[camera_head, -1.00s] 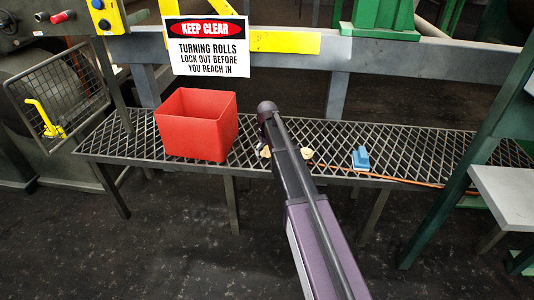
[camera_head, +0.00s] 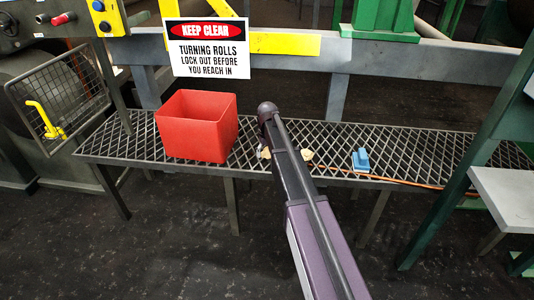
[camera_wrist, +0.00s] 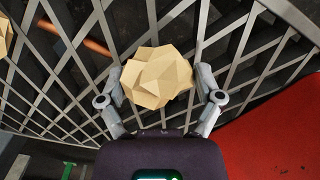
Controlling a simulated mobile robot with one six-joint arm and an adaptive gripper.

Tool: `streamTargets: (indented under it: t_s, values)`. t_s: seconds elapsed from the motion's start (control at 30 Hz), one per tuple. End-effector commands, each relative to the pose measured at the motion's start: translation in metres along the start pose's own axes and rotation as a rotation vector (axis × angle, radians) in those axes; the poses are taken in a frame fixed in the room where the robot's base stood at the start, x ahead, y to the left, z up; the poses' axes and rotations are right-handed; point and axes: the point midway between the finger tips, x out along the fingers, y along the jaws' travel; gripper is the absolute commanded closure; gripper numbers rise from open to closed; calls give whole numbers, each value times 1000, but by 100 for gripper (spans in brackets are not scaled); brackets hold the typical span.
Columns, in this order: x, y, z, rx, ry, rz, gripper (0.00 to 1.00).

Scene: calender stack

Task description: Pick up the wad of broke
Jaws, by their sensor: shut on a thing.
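A crumpled tan wad of broke (camera_wrist: 157,77) sits between the two grey fingers of my gripper (camera_wrist: 160,84) in the wrist view. The fingers press on it from both sides, over the metal grating. In the head view my arm hides the gripper, and a small tan patch (camera_head: 265,153) shows just left of the arm. A second tan lump (camera_head: 307,155) lies on the grating right of the arm; a tan piece (camera_wrist: 3,37) also shows at the left edge of the wrist view.
A red open bin (camera_head: 196,126) stands on the grating walkway (camera_head: 425,152), left of my arm. A blue object (camera_head: 361,160) and an orange line (camera_head: 410,182) lie to the right. A warning sign (camera_head: 207,48) hangs behind the bin. A green frame (camera_head: 465,150) rises at the right.

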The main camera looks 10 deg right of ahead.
Motion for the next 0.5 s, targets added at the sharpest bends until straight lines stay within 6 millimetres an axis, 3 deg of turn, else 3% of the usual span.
streamTargets:
  t_s: [0.47,0.5]
  values:
    - [-38,0,0,0,0,0,48]
    - [-36,0,11,0,0,0,48]
